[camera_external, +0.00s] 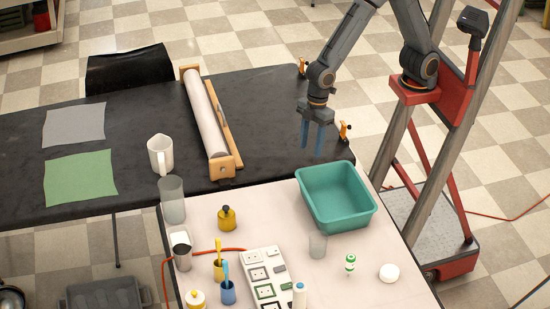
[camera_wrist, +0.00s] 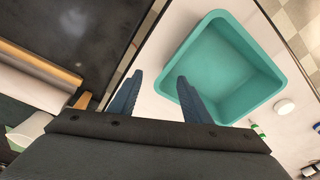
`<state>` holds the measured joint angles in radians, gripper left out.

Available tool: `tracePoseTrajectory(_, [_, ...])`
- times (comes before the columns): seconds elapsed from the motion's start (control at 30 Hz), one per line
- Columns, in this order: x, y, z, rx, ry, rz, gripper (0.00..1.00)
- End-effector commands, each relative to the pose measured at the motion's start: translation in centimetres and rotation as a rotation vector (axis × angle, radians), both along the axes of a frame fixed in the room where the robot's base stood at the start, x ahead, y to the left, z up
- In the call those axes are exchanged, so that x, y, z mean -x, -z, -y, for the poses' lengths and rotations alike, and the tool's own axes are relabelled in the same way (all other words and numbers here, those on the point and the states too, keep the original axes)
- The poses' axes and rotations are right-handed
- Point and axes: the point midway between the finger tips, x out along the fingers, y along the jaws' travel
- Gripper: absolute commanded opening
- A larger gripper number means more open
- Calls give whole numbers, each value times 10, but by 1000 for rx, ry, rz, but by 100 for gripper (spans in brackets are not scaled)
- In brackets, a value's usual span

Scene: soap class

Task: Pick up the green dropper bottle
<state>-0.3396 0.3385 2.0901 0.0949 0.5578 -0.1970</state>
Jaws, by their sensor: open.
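The green dropper bottle (camera_external: 350,262) is a small white bottle with green bands, standing on the white table right of centre. In the wrist view, a small green and white thing that looks like this bottle (camera_wrist: 257,130) shows just below the teal bin, partly cut off by my gripper. My gripper (camera_external: 312,147) is open and empty, fingers pointing down, above the black table behind the teal bin and well apart from the bottle. In the wrist view its blue fingers (camera_wrist: 160,78) are spread with nothing between them.
A teal bin (camera_external: 313,207) stands behind the bottle. A round white lid (camera_external: 389,273) lies to its right and a clear cup (camera_external: 318,246) to its left. A wooden-framed roller (camera_external: 206,115) lies on the black table.

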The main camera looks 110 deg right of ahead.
Motion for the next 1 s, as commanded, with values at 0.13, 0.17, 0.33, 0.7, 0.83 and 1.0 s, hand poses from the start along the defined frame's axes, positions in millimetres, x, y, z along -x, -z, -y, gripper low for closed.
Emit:
tracePoseTrajectory(0.13, [-40, 7, -130, -38, -228, 56, 44])
tracePoseTrajectory(0.17, [-44, 9, -157, -48, -272, 69, 44])
tracePoseTrajectory(0.33, [-42, 21, -300, -98, -501, 129, 44])
tracePoseTrajectory(0.7, [-10, 37, -427, -150, -701, 183, 44])
tracePoseTrajectory(0.83, [-12, 48, -431, -150, -700, 183, 44])
tracePoseTrajectory(1.0, [-14, 60, -435, -149, -700, 183, 44])
